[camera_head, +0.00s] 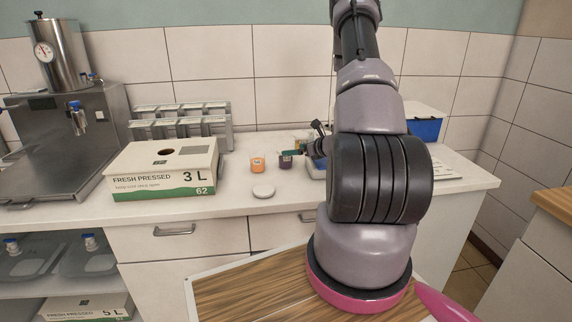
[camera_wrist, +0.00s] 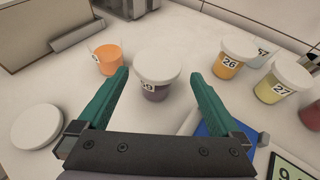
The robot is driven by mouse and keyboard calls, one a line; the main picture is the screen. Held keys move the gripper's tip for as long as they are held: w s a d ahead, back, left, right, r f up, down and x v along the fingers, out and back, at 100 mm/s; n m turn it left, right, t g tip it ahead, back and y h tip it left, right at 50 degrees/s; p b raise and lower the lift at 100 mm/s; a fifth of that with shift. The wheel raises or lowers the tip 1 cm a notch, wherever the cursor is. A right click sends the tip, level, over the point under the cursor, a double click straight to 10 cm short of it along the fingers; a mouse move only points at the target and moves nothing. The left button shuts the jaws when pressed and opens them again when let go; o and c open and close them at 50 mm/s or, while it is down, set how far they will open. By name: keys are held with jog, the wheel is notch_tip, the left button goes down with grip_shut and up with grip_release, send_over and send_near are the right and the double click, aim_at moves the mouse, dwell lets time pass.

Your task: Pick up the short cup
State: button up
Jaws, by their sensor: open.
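A dark purple cup with a pale top, labelled with what looks like 59 (camera_wrist: 157,72), stands upright on the counter. An orange cup (camera_wrist: 110,58) stands to its left; in the head view the orange cup (camera_head: 258,165) and purple cup (camera_head: 285,163) are side by side. I cannot tell for certain which cup is the short one. My gripper (camera_wrist: 160,80) is open, its teal fingertips on either side of the purple cup in the picture, with no clear contact. In the head view my gripper (camera_head: 292,153) is by the purple cup, partly hidden by my arm.
A round white lid (camera_wrist: 36,127) lies flat at left. Cups 26 (camera_wrist: 232,60) and 27 (camera_wrist: 279,85) stand at right, near a blue object (camera_wrist: 228,143). A FRESH PRESSED box (camera_head: 163,172) and grey rack (camera_head: 180,125) are left.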

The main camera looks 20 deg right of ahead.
aim_at(280, 149)
jog(key=x, duration=0.9)
jog(key=shift+w+a+r, duration=0.2)
jog(key=shift+a, duration=0.05)
jog(key=shift+c, duration=0.3)
jog(key=c, duration=1.1)
